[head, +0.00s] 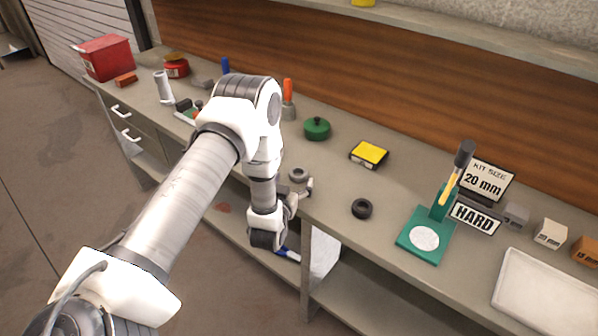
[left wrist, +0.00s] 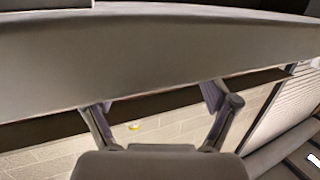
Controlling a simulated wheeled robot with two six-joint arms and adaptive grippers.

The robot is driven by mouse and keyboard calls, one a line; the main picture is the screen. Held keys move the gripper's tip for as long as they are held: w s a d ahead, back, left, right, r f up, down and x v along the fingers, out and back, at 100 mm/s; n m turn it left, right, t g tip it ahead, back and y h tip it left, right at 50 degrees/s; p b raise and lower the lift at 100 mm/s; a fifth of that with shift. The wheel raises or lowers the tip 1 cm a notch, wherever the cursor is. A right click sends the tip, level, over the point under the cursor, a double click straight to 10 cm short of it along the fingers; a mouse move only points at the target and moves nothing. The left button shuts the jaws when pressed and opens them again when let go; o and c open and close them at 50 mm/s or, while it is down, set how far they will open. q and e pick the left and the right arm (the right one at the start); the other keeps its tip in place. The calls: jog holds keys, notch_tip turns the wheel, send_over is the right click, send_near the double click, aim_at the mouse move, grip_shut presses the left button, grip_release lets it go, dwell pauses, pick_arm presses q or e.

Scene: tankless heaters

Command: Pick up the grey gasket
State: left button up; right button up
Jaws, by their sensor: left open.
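The grey gasket (head: 298,175) lies flat on the bench top near its front edge, in the head view. My left gripper (head: 305,192) is at the bench's front edge, just in front of the gasket and close to it. Whether they touch cannot be told. In the left wrist view my left gripper (left wrist: 162,108) is open with nothing seen between its fingers, facing a broad grey surface; the gasket does not show there. A black ring (head: 362,208) lies further right on the bench. My right gripper is not in view.
A green lidded pot (head: 317,128) and a yellow-topped box (head: 369,154) stand behind the gasket. To the right are a green stand (head: 425,238), a "HARD" sign (head: 475,217), a "KIT SIZE 20 mm" sign (head: 487,180) and a pale tray (head: 546,292). Open shelves lie below.

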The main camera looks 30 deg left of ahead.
aim_at(296, 177)
pick_arm(q)
jog(key=p+x, duration=0.1)
jog(key=x, duration=0.4)
jog(key=shift+d+f, duration=0.1)
jog(key=shift+d, duration=0.05)
jog(key=shift+s, duration=0.1)
jog(key=shift+c, duration=1)
jog(key=c, duration=1.1)
jog(key=shift+o, duration=0.2)
